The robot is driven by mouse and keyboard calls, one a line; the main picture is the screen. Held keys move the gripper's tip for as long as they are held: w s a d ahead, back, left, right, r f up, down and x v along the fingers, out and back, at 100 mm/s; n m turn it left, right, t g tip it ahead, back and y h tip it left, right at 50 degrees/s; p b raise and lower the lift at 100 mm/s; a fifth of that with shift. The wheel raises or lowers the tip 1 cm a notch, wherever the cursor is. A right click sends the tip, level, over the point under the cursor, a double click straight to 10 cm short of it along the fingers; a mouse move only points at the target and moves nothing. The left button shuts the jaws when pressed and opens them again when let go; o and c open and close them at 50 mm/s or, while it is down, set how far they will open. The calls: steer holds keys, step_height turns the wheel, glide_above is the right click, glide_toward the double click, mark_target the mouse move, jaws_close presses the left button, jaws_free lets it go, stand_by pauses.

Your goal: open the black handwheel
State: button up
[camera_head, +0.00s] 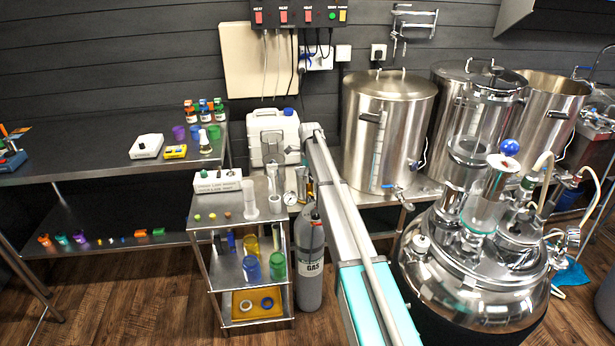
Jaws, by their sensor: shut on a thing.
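A grey gas cylinder (311,262) with a GAS label stands upright on the floor, right of the small steel trolley. A round gauge (289,198) shows beside its top. My arm reaches from the bottom middle up to the white canister, and its end comes down over the cylinder's top. My gripper (307,198) is small in this view and partly hidden by my arm. It is shut at the cylinder's valve, on the black handwheel, of which hardly anything shows. I cannot tell how far the handwheel is turned.
The trolley (208,222) with cups and small parts stands close on the left. A white canister (273,136) is behind the valve. Steel pots (388,125) and a shiny still (474,275) crowd the right. Open wooden floor (130,285) lies at the left front.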

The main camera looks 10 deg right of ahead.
steer(key=n, duration=0.7)
steer(key=shift+s+d, duration=0.15)
steer(key=n, duration=0.7)
steer(key=shift+n, duration=0.3)
steer(key=n, duration=0.3)
steer(key=shift+n, duration=0.3)
steer(key=n, duration=0.3)
steer(key=shift+n, duration=0.3)
steer(key=n, duration=0.3)
steer(key=shift+n, duration=0.3)
steer(key=shift+w+n, duration=0.2)
steer(key=shift+n, duration=1.7)
